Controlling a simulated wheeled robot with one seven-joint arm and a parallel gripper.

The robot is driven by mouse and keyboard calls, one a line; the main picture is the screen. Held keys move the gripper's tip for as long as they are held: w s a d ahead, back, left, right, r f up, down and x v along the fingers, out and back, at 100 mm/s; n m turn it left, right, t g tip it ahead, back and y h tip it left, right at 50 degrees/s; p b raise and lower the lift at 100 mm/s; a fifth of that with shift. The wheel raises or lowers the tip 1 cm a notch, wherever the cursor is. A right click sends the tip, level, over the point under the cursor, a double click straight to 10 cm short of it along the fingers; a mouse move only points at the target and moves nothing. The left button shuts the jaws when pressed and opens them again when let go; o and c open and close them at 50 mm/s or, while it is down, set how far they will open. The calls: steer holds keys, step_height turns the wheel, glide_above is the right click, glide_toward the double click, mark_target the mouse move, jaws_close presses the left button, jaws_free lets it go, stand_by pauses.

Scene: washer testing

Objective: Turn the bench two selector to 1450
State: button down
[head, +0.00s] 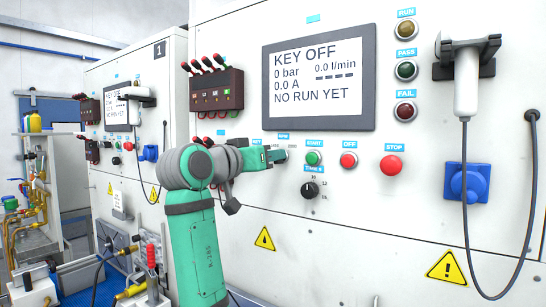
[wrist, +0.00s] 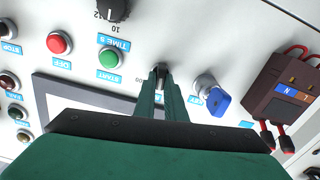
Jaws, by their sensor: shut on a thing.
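The selector (wrist: 161,70) is a small dark knob between the blue key and the green START button on the near bench's panel. My gripper (wrist: 162,80) is shut on it, its green fingers on either side, in the wrist view. In the head view my gripper (head: 280,156) reaches the panel just left of START and covers most of the selector. A scale mark ending in "00" shows beside the fingers in the wrist view. The fingers hide the rest of the scale, and I cannot tell where the selector points. The panel's display (head: 318,78) reads KEY OFF and NO RUN YET.
The blue key (wrist: 212,97) sits close beside my fingers. The START button (head: 313,158), OFF button (head: 348,160), STOP button (head: 390,165) and black timer knob (head: 310,190) are to the right. A terminal block (head: 216,92) with red plugs juts out. Bench 1 (head: 125,120) stands further left.

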steer(key=shift+w+a+f+n, duration=0.1)
steer(key=shift+n, duration=1.7)
steer(key=shift+a+n, duration=0.1)
steer(key=shift+n, duration=1.7)
steer(key=c, duration=1.8)
jaws_free()
steer(key=v, duration=1)
steer(key=shift+s+a, duration=0.25)
steer(key=shift+s, duration=0.1)
steer(key=shift+w+a, duration=0.1)
